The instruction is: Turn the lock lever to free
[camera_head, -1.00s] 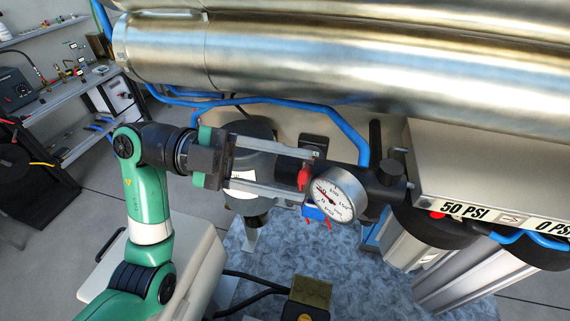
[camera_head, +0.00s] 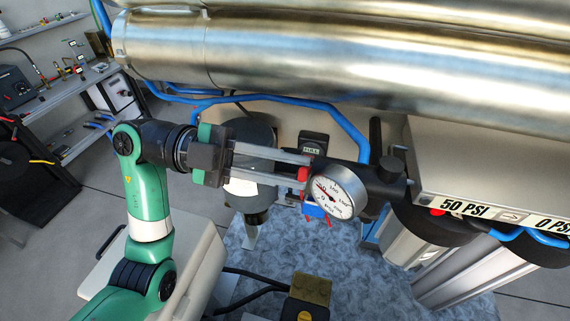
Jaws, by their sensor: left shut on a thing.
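A small red lever (camera_head: 303,174) sits just left of a round white pressure gauge (camera_head: 334,193). My left gripper (camera_head: 304,170) reaches in from the left with its two long pale fingers. The fingertips are at the red lever and shut on it, hiding part of it. A blue part with thin red prongs (camera_head: 314,211) shows just below the lever. My right gripper is not in view.
Large steel tubes (camera_head: 350,70) cross above the arm. A blue hose (camera_head: 345,124) loops behind the gauge. A grey panel (camera_head: 490,155) with pressure labels stands at the right. A shelf with tools is at the far left.

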